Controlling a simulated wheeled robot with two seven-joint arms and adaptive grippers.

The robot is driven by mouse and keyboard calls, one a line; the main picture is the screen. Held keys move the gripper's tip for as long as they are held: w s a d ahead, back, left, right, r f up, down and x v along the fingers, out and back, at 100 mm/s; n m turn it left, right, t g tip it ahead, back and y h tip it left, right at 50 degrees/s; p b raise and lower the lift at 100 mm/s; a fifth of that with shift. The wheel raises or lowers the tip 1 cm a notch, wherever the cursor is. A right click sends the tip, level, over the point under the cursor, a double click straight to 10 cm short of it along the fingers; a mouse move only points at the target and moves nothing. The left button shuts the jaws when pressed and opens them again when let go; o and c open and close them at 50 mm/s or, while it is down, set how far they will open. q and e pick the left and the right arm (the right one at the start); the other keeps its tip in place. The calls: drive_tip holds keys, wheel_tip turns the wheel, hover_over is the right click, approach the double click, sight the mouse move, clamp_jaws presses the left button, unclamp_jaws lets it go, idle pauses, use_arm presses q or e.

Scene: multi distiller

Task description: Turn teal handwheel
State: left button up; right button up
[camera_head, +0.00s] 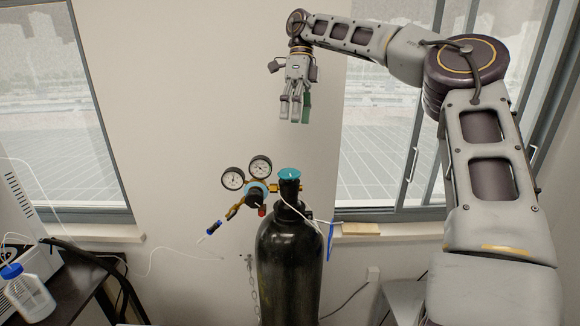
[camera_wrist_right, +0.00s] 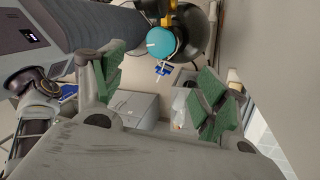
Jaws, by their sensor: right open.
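The teal handwheel (camera_head: 289,173) sits on top of a black gas cylinder (camera_head: 288,262) that stands upright against the wall. My right gripper (camera_head: 296,112) is above the handwheel, apart from it, with its fingers pointing down. In the right wrist view the handwheel (camera_wrist_right: 162,43) shows at the top, beyond the fingers. The right gripper (camera_wrist_right: 157,88) is open there, with green finger pads on both sides and nothing between them. My left gripper does not show in the head view.
A regulator with two round gauges (camera_head: 246,176) is fixed to the left of the cylinder's valve. A blue tag (camera_head: 330,241) hangs at its right. A bottle with a blue cap (camera_head: 27,291) stands at the lower left. Windows and sills flank the wall; the space above the handwheel is free.

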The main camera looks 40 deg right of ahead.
sight(290, 171)
drive_tip(key=shift+w+f, duration=0.1)
drive_tip(key=shift+f, duration=0.1)
drive_tip(key=shift+p+x, duration=0.55)
drive_tip(key=shift+x, duration=6.15)
drive_tip(key=shift+c, duration=0.5)
drive_tip(key=c, duration=0.9)
drive_tip(key=o, duration=1)
drive_tip(key=shift+r, duration=0.15)
drive_tip(key=v, duration=1.1)
drive_tip(key=shift+r, duration=0.35)
drive_tip(key=shift+d, duration=0.1)
